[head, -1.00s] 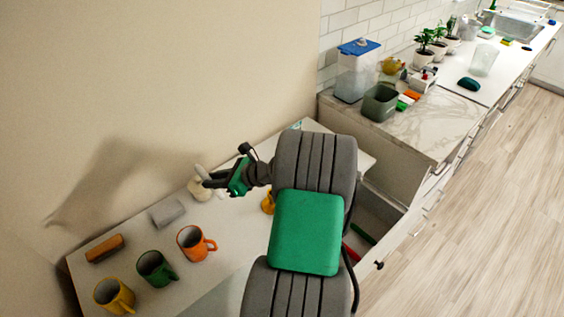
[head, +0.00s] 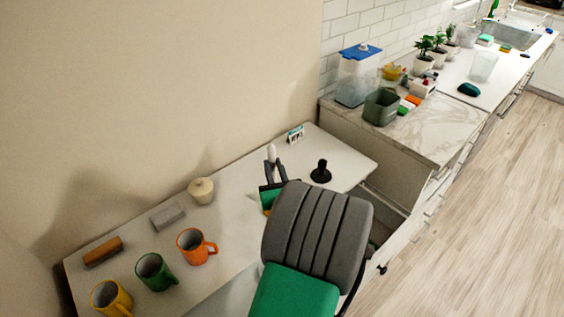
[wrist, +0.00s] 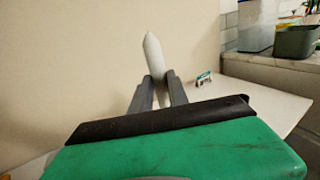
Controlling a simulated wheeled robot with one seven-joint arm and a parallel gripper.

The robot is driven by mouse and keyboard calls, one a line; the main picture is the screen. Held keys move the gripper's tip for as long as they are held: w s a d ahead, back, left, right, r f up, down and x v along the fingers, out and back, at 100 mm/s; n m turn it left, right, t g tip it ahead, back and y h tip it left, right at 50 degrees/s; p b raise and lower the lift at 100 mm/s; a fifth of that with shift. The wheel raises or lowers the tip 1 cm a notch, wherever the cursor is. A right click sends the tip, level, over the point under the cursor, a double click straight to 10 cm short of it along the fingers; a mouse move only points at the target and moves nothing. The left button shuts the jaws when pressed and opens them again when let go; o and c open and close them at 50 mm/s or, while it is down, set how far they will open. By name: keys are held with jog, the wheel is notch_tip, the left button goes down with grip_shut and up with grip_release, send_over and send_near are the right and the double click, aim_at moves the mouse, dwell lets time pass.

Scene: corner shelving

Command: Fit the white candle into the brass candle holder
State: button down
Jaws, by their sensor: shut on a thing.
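The white candle (head: 271,153) stands upright between the fingers of my gripper (head: 273,172), above the far half of the white table. In the wrist view the candle (wrist: 152,55) has a pointed tip and rises above the fingers of my gripper (wrist: 157,92), which are shut on it.
On the white table (head: 235,205) are a cream round jar (head: 201,190), a grey block (head: 168,215), a brown block (head: 103,251), and orange (head: 195,247), green (head: 155,271) and yellow (head: 111,297) mugs. A small card (head: 295,134) stands at the back. An open drawer is below right.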

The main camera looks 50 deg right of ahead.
aim_at(275, 178)
jog(key=f+b, duration=0.2)
jog(key=f, duration=0.1)
jog(key=f+b, duration=0.3)
jog(key=shift+d, duration=0.2)
jog(key=shift+r, duration=0.1)
jog(key=shift+a, duration=0.25)
dwell(0.5)
jog(key=shift+d, duration=0.1)
jog(key=shift+f, duration=0.2)
dwell(0.7)
jog(key=shift+f, duration=0.3)
jog(key=shift+f+b, duration=1.05)
jog(key=shift+b, duration=0.05)
jog(key=c, duration=1.2)
grip_release()
